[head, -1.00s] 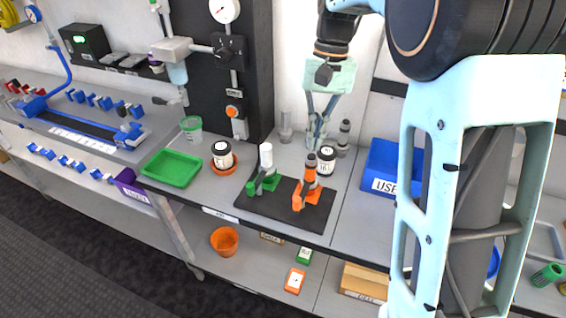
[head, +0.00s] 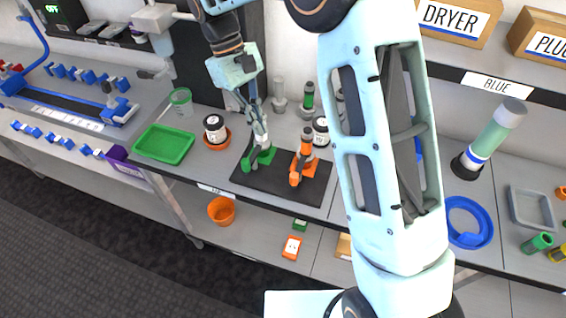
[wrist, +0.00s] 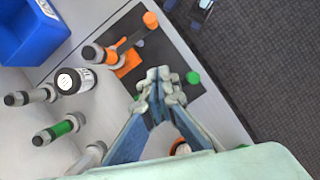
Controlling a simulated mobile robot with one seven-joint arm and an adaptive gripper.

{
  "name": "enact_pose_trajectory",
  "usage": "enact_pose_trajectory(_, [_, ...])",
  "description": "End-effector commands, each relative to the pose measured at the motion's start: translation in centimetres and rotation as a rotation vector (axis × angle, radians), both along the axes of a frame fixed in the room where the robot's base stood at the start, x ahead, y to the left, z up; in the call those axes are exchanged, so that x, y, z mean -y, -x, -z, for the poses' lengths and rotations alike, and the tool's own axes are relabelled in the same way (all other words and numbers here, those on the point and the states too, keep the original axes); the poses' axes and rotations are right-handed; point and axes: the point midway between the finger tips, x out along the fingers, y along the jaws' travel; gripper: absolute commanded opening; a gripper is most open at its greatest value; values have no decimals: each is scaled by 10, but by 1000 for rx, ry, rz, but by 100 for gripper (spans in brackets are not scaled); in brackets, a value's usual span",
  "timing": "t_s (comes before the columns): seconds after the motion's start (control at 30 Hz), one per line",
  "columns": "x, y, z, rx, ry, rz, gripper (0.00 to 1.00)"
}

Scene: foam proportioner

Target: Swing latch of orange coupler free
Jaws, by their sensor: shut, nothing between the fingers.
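The orange coupler (head: 302,164) stands on a dark mat (head: 312,190) near the bench's front edge, with a dark cap on its upright body. In the wrist view the orange coupler (wrist: 118,55) is left of and above the fingers; a dark bar with an orange end (wrist: 150,20) reaches from it. My gripper (head: 260,141) is shut and empty, over the green coupler (head: 262,157) to the left of the orange one. In the wrist view my fingertips (wrist: 160,82) are together beside a green knob (wrist: 193,78). They hide much of the green coupler.
A black-and-white jar (head: 320,130) and grey cylinders, one with a green band (head: 307,98), stand behind the mat. A green tray (head: 164,144) and another jar (head: 215,130) are to the left. The mat's front right is clear.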

Motion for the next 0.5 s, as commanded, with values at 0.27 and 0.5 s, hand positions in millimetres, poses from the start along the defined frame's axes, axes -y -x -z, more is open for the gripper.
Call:
enact_pose_trajectory(0.27, [12, 11, 35, -5, 4, 3, 0])
enact_pose_trajectory(0.5, [27, 24, 84, -6, 4, 2, 0])
